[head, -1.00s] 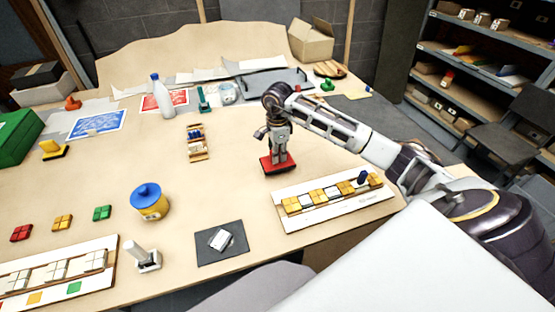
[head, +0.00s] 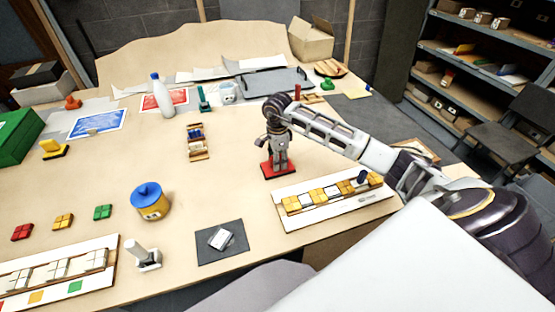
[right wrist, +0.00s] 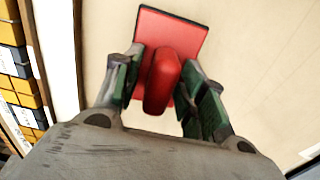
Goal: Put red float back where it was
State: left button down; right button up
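The red float (head: 268,170) is a flat red plate with a rounded red handle, low over the right middle of the table in the head view. My right gripper (head: 279,158) points down at it. I cannot tell whether the plate touches the table. My left gripper does not show.
A panel with yellow and white tiles (head: 330,213) lies just in front of the float. A yellow float (head: 53,150) stands at the left. Bare table lies left of the float.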

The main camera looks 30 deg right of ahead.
jog(key=shift+r, duration=0.1)
dwell(0.3)
jog(key=shift+r, duration=0.15)
notch_tip(320, 180, up, 10)
jog(key=shift+w+r+b, duration=0.1)
jog(key=shift+b, duration=0.6)
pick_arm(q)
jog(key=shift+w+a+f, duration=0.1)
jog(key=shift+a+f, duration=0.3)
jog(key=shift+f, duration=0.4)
pick_arm(e)
jog(key=shift+r, duration=0.8)
pick_arm(q)
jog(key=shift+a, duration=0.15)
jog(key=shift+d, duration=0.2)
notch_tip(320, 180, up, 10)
jog(key=p, duration=1)
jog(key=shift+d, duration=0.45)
pick_arm(e)
notch_tip(320, 180, up, 10)
